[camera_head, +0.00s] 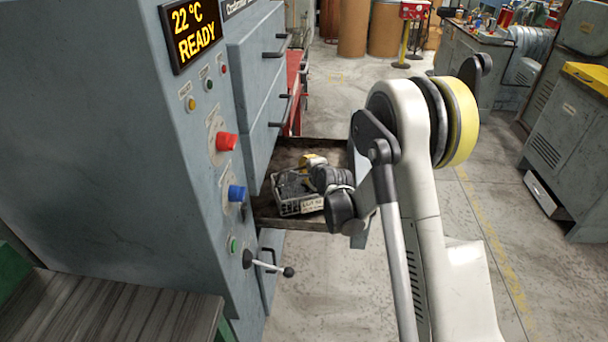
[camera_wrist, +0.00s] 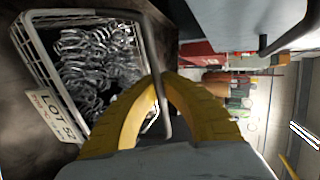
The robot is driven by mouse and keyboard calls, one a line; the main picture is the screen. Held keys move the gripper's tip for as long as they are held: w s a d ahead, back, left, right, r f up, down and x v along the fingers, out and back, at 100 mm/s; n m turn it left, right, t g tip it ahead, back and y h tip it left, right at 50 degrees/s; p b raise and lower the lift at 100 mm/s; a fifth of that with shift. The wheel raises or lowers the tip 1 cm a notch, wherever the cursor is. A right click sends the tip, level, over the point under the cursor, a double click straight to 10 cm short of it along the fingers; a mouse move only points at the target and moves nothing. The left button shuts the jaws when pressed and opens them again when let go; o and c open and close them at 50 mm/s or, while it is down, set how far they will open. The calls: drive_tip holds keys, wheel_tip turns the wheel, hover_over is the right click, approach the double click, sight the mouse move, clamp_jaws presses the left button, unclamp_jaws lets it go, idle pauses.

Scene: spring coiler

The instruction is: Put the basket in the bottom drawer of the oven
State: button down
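The wire basket (camera_head: 290,208) holds metal springs and has a white lot label. It is in or just above the pulled-out oven drawer (camera_head: 325,149); I cannot tell if it touches the drawer floor. It also shows tilted in the wrist view (camera_wrist: 32,55). My gripper (camera_head: 313,163) is above the basket. In the wrist view its yellow fingers (camera_wrist: 165,82) meet around the basket's thin handle. The grey oven (camera_head: 110,150) stands at the left, with closed drawer fronts above the open drawer. A grey panel (camera_head: 270,270) shows below it.
The oven front carries a display reading 22 °C READY (camera_head: 190,32), buttons, and a lever (camera_head: 270,267) jutting out near the bottom. A slatted surface (camera_head: 110,310) is at lower left. Grey machines (camera_head: 570,130) stand at the right. The floor between is clear.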

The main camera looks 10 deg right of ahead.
wheel_tip(320, 180, down, 2)
drive_tip(key=shift+r, duration=0.1)
drive_tip(key=c, duration=2.1)
unclamp_jaws()
drive_tip(key=o, duration=0.5)
